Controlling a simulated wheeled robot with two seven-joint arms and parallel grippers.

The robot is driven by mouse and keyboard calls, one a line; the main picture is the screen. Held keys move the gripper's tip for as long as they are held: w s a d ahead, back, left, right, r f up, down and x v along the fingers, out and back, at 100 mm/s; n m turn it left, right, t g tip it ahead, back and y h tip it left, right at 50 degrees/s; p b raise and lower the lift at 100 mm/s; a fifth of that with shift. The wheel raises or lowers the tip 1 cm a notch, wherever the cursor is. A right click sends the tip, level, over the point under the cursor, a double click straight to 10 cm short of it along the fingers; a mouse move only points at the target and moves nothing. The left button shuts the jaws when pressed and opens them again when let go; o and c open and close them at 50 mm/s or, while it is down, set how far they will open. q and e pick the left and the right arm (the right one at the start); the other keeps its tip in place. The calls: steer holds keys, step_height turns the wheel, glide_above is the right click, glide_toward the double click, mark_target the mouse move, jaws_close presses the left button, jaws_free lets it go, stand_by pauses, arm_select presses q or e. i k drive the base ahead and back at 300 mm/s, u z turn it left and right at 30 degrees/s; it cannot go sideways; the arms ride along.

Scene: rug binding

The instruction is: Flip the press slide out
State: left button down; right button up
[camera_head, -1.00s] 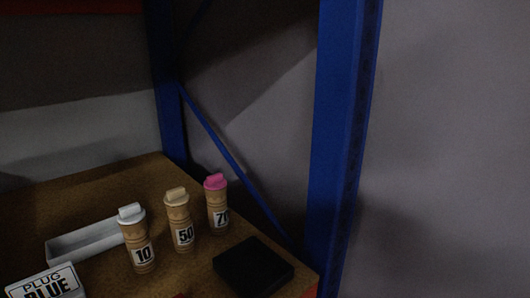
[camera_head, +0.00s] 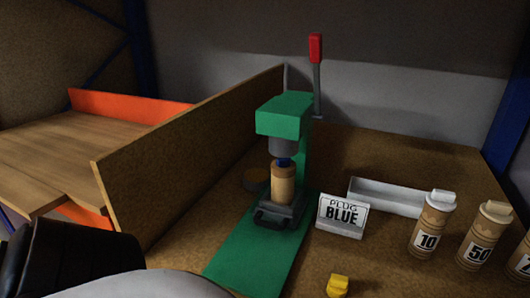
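The green press (camera_head: 286,115) stands upright on the brown worktop, with a red-tipped lever (camera_head: 316,50) pointing up behind it. A dark grey slide (camera_head: 279,212) sits at the foot of the press, on a long green base plate (camera_head: 250,255) that runs toward me. A tan cylinder (camera_head: 284,184) stands upright on the slide, directly under the grey press head (camera_head: 283,146). A bit of blue shows between the head and the cylinder. Black and pale parts at the bottom left look like my own arm. No fingertips of either gripper show.
A "PLUG BLUE" sign (camera_head: 342,216) stands right of the press, before a white tray (camera_head: 388,196). Several numbered bottles, such as "10" (camera_head: 431,226), stand at right. A yellow piece (camera_head: 338,286) lies in front. A wooden partition (camera_head: 190,165) rises at left.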

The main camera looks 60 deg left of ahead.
mark_target(284, 216)
steer(key=u, duration=1.65)
